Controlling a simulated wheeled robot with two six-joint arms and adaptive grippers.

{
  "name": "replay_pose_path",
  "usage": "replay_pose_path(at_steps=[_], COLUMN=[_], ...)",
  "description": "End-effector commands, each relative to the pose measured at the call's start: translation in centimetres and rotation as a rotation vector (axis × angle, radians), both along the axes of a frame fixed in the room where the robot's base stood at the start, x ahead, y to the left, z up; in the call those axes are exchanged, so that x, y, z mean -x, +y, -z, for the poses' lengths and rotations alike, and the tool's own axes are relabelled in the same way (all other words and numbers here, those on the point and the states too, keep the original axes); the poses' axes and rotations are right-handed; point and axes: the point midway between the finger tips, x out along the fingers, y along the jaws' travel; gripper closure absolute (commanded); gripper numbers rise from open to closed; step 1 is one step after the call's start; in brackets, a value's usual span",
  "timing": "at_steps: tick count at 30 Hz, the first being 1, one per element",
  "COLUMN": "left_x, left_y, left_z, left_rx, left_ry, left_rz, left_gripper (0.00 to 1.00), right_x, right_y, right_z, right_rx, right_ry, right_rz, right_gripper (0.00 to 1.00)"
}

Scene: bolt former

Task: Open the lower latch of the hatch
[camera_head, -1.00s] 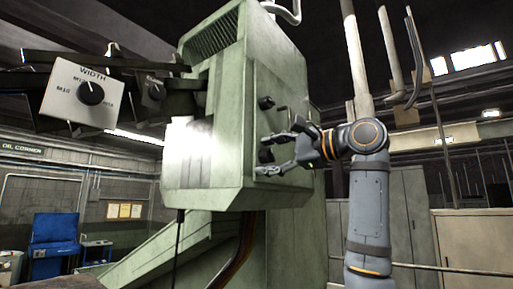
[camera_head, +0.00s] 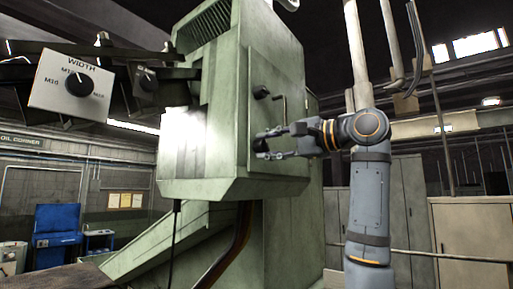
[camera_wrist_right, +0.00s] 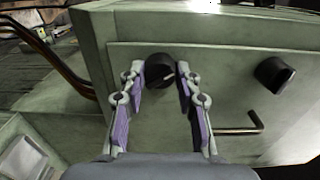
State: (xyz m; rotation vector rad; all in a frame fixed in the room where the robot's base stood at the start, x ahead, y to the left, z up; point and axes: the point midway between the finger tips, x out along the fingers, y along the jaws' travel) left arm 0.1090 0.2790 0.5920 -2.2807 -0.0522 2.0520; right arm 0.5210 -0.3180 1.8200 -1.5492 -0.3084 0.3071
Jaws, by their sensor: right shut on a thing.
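The hatch (camera_head: 288,65) is a flat green panel on the side of the green machine; it fills much of the wrist view (camera_wrist_right: 215,62). The lower latch (camera_wrist_right: 158,70) is a round black knob with a pale slanted mark. My right gripper (camera_head: 265,145) is shut on it, one finger on each side, as the wrist view shows (camera_wrist_right: 160,78). In the head view the fingers mostly hide this latch. The upper latch (camera_head: 262,92), another black knob, is free; it is at the right in the wrist view (camera_wrist_right: 273,73). My left gripper is not in view.
A bent bar handle (camera_head: 283,108) sticks out of the hatch close to my right gripper; it also shows in the wrist view (camera_wrist_right: 245,128). A WIDTH dial box (camera_head: 72,82) hangs at the left. Lockers (camera_head: 470,240) stand at the right behind my arm.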

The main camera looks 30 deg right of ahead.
Motion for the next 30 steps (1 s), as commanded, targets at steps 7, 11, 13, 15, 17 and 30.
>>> replay_pose_path(at_steps=[7,11,13,15,17,30], left_x=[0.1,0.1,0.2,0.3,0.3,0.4], left_y=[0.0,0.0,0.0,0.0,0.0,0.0], left_z=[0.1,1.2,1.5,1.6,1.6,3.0], left_rx=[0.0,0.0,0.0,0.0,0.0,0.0], left_ry=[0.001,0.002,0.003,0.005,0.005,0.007], left_rz=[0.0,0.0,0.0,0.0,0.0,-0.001], left_gripper=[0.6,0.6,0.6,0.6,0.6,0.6], right_x=[0.0,0.0,0.0,0.0,0.0,-0.1], right_y=[0.0,0.1,0.1,0.0,0.0,0.0], right_z=[0.1,0.4,0.3,0.2,0.1,0.0], right_rx=[-0.007,-0.159,-0.248,-0.298,-0.313,-0.623], right_ry=[0.004,0.066,0.102,0.123,0.131,0.259], right_rz=[0.0,-0.002,-0.002,-0.001,0.0,-0.001], right_gripper=[1.0,1.0,1.0,1.0,1.0,1.0])
